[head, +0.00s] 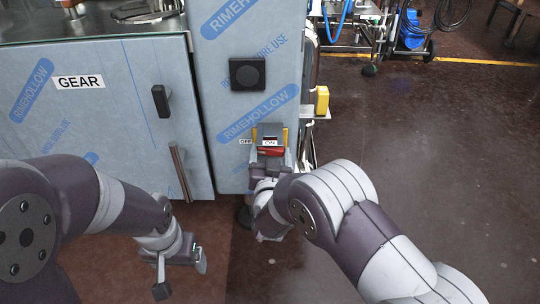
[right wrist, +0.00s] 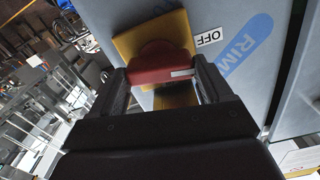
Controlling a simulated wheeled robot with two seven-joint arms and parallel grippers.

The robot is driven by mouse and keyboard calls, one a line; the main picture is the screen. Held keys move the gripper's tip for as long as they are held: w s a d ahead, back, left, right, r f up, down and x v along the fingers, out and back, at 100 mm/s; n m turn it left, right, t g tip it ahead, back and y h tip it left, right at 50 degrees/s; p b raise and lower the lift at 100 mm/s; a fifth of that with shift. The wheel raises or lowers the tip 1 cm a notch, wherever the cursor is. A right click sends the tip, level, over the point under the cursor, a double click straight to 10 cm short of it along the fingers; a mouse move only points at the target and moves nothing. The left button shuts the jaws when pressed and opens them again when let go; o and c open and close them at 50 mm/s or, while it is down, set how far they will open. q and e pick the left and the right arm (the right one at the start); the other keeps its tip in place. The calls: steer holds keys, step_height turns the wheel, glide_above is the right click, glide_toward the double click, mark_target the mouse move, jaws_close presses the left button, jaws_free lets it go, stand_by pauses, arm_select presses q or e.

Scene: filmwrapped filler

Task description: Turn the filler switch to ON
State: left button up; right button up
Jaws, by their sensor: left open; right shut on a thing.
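The filler switch is a red rotary handle on a yellow plate (right wrist: 182,32), mounted on the film-wrapped machine column. The red handle (right wrist: 165,65) shows in the right wrist view between the fingers of my right gripper (right wrist: 165,85), which is shut on it. A white mark is on the handle's right part. An OFF label (right wrist: 209,36) is right of the plate there. My left gripper (head: 181,272) is open and empty, low in front of the cabinet.
The cabinet door (head: 95,110) is marked GEAR and has a black latch (head: 161,101) and a bar handle (head: 181,172). A black square knob (head: 247,73) is above the switch. A yellow box (head: 322,101) sits right of the column. The floor (head: 440,150) at right is clear.

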steer(key=m+b, duration=0.1)
steer(key=m, duration=0.3)
steer(key=shift+f+m, duration=0.15)
steer(key=shift+m, duration=0.15)
steer(key=m+b, duration=0.2)
steer(key=m, duration=0.1)
steer(key=shift+d+f+m, duration=0.1)
steer(key=shift+m, duration=0.2)
steer(key=m+b, duration=0.3)
steer(key=m, duration=0.1)
steer(key=shift+m+b, duration=1.45)
steer(key=shift+m, duration=0.45)
steer(key=o, duration=1)
steer(key=shift+r, duration=0.2)
